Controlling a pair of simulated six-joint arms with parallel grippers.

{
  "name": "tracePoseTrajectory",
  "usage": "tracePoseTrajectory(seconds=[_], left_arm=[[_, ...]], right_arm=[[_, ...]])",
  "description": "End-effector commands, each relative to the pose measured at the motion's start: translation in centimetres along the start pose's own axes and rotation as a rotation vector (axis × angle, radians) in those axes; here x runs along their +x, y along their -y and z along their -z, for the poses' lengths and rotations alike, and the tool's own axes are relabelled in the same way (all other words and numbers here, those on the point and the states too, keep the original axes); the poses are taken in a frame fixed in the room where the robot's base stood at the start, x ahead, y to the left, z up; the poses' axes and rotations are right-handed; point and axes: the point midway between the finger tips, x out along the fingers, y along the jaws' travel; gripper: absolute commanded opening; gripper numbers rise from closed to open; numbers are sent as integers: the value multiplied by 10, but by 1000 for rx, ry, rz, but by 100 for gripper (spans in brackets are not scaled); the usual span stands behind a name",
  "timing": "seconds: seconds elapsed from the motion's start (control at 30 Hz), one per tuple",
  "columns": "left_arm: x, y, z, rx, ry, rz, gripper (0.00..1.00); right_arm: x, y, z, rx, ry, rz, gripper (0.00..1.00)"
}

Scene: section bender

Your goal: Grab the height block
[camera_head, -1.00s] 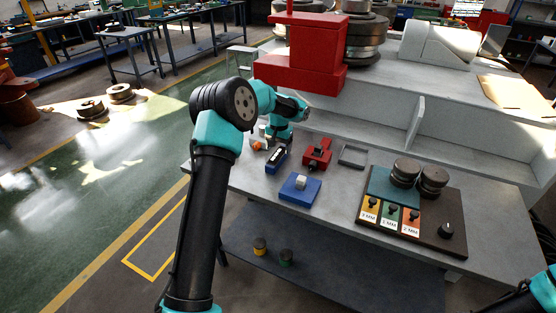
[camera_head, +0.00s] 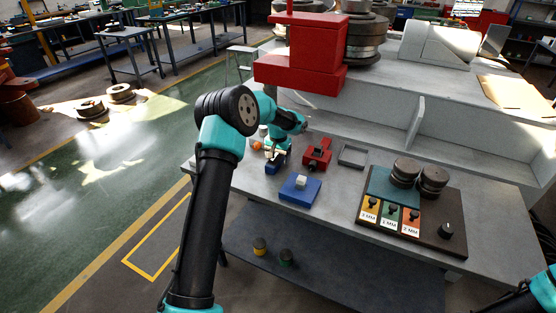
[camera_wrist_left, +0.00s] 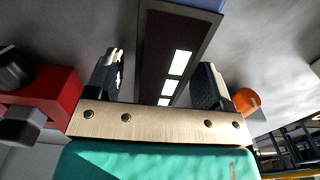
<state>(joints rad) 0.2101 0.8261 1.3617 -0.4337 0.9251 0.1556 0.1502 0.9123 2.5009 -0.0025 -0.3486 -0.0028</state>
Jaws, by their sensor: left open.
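A blue block (camera_head: 271,168) with a dark, white-marked top stands near the bench's front left, mostly hidden by my left gripper (camera_head: 276,154). In the left wrist view the dark top with white rectangles (camera_wrist_left: 176,62) lies between the two open fingers of my left gripper (camera_wrist_left: 158,72). I see no contact and cannot tell how far down the fingers reach. A small white block (camera_head: 301,181) sits on a blue base (camera_head: 297,195) to the right. I cannot tell which one is the height block. My right gripper is out of view.
A red fixture (camera_head: 317,155) stands close to the right of the left gripper, and an orange round part (camera_head: 257,145) to its left. Further right are a grey tray (camera_head: 353,156) and a board (camera_head: 440,222) with dark rollers. A red machine body (camera_head: 300,60) overhangs behind.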

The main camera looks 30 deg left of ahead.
Motion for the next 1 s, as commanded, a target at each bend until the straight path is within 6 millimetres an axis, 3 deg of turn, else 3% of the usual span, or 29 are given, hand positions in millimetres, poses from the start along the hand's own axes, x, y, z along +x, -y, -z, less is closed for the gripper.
tracePoseTrajectory(seconds=[0.27,1.0], left_arm=[[0,0,0,0,0,0,74],[-1,0,0,0,-2,0,6]], right_arm=[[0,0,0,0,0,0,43],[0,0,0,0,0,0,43]])
